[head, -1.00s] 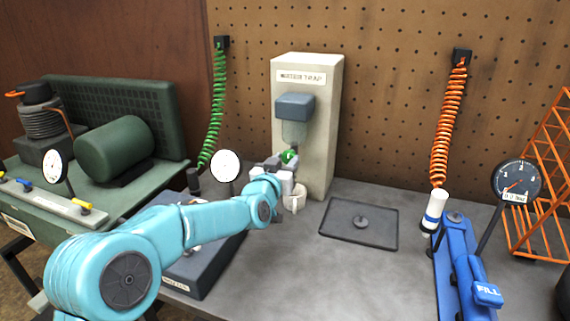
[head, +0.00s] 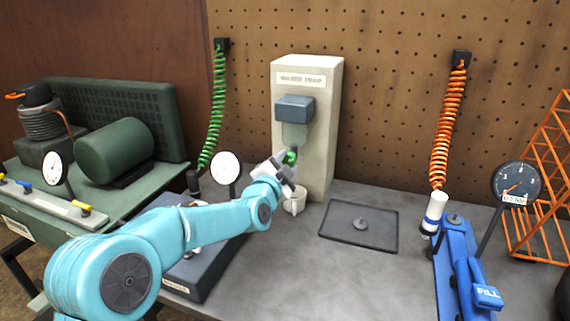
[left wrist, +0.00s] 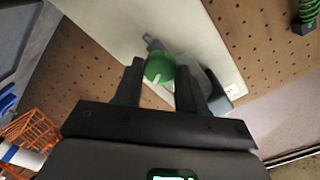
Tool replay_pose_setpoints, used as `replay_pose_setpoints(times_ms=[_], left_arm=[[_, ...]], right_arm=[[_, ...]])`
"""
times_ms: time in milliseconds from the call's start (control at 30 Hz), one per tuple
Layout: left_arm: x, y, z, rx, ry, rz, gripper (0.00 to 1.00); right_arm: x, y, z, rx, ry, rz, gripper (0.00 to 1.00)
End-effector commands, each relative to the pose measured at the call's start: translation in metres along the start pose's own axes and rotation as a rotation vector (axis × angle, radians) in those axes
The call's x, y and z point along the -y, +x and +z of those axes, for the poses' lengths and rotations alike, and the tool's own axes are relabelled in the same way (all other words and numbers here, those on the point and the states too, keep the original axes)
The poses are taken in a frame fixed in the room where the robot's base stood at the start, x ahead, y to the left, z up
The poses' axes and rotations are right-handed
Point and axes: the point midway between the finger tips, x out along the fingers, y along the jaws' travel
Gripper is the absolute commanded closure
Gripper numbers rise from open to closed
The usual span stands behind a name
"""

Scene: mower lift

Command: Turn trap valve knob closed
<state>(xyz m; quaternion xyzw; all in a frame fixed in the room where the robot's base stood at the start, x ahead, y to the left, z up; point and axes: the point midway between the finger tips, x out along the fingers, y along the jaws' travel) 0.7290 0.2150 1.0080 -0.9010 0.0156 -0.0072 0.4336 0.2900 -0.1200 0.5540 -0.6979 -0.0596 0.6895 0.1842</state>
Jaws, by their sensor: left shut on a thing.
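The green trap valve knob (head: 291,156) sits low on the front of the beige trap post (head: 321,130), below a dark blue-grey block (head: 295,107) and a translucent bowl (head: 295,134). My left gripper (head: 284,168) is at the knob, rolled to a tilt, and partly hides it. In the left wrist view the green knob (left wrist: 159,69) with a white mark lies between the two dark fingers (left wrist: 160,84), which are shut on it. My right gripper is not in view.
A white cup (head: 295,201) stands on the bench below the knob. A black tray (head: 345,228) lies to the right. A round white gauge (head: 226,167) stands left of the gripper. A blue fill device (head: 465,265) and an orange rack (head: 545,190) are farther right.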

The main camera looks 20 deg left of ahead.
Motion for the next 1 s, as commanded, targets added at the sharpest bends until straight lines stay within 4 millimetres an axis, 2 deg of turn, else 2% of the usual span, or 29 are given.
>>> replay_pose_setpoints(times_ms=[200,500,1000], left_arm=[[0.0011,0.0001,-0.0009,-0.001,0.191,-0.002,0.90],[0.0007,0.0001,-0.0007,-0.001,0.387,-0.002,0.90],[0.0002,0.0001,-0.0004,-0.001,0.494,-0.002,0.90]], right_arm=[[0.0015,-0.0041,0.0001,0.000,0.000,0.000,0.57],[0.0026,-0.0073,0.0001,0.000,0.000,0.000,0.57],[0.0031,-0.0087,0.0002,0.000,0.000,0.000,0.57]])
